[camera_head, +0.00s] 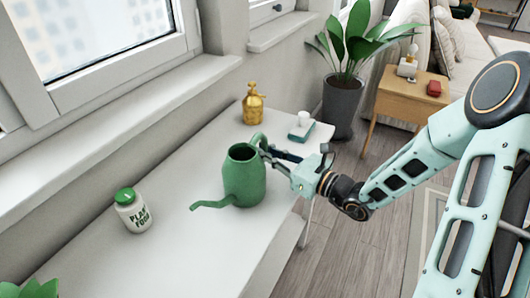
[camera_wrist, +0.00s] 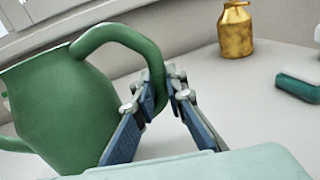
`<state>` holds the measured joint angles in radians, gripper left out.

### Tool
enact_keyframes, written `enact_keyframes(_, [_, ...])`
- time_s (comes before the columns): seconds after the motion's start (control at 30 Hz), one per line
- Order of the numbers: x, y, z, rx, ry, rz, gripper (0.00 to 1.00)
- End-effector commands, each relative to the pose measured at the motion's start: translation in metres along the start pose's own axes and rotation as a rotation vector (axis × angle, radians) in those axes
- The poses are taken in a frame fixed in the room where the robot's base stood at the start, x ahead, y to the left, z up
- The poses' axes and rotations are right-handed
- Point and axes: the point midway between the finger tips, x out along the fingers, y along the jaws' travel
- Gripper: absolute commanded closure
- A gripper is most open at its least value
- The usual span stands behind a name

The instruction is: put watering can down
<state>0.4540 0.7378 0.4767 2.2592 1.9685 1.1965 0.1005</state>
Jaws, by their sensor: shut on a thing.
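The green watering can (camera_head: 244,180) is at the white table (camera_head: 180,240), upright in the head view, with its spout pointing left. I cannot tell whether its base touches the table top. My gripper (camera_head: 268,150) reaches in from the right and is shut on the can's handle. In the wrist view the can (camera_wrist: 60,110) fills the left side, and my gripper's fingers (camera_wrist: 158,95) close on the lower part of the curved handle (camera_wrist: 125,38). The can's base is hidden in the wrist view.
A white plant food jar (camera_head: 133,212) with a green lid stands left of the can. A gold bottle (camera_head: 253,104) and a teal and white item (camera_head: 301,128) are farther back. The window sill (camera_head: 120,135) runs behind. A potted plant (camera_head: 342,100) stands on the floor beyond.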

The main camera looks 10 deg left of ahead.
Motion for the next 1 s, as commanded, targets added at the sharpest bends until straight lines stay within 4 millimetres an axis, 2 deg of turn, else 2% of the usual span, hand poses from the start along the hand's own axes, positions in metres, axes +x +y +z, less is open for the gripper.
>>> enact_keyframes(0.13, [0.000,0.000,-0.004,0.001,-0.001,0.000,1.00])
enact_keyframes(0.17, [0.000,0.000,-0.003,0.000,0.000,0.000,0.85])
enact_keyframes(0.3, [0.000,0.000,-0.003,0.000,0.000,0.000,0.71])
enact_keyframes(0.67, [-0.002,0.000,0.001,0.000,0.001,-0.001,0.71])
enact_keyframes(0.77, [-0.017,-0.001,0.001,0.001,0.002,-0.004,0.71])
enact_keyframes(1.0, [-0.069,-0.001,0.002,0.001,0.002,-0.005,0.71])
